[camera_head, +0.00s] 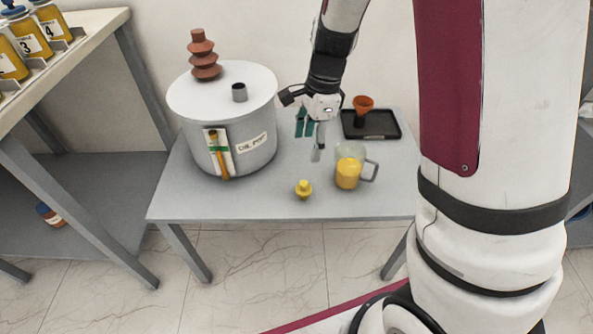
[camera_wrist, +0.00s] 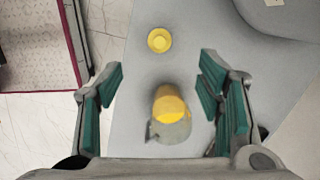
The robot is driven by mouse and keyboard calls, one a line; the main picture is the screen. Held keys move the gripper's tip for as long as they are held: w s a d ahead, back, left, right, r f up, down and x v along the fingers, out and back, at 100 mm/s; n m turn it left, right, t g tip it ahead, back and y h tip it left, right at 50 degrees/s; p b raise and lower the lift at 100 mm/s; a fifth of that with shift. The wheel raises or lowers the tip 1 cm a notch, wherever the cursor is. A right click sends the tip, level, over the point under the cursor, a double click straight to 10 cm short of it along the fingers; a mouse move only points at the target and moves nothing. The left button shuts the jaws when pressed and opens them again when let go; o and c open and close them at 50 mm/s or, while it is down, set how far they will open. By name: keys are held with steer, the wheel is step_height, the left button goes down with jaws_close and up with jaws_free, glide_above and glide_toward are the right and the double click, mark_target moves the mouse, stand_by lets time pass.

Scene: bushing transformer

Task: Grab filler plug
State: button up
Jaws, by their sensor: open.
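The filler plug is likely the small yellow plug (camera_head: 303,188) standing on the grey table near its front edge. It also shows in the wrist view (camera_wrist: 159,40), beyond my fingertips and between their lines. My gripper (camera_head: 311,138) hangs above the table, behind the plug and to the right of the oil pot. In the wrist view my gripper's green-padded fingers (camera_wrist: 160,85) are wide apart with nothing held between them. The plug is apart from the fingers.
A glass jug with yellow liquid (camera_head: 348,174) stands right of the plug; it shows in the wrist view (camera_wrist: 170,108) below my fingers. The grey oil pot (camera_head: 205,112) stands left, with a brush on its side.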

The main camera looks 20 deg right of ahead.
mark_target(304, 183)
steer(key=shift+m, duration=0.5)
steer(key=f+b, duration=0.2)
steer(key=f, duration=0.3)
steer(key=f+b, duration=0.2)
steer(key=f, duration=0.3)
steer(key=a+f+b, duration=0.1)
steer(key=f+b, duration=0.1)
steer(key=f, duration=0.3)
steer(key=shift+f, duration=0.3)
steer(key=shift+a, duration=0.1)
steer(key=c, duration=1.1)
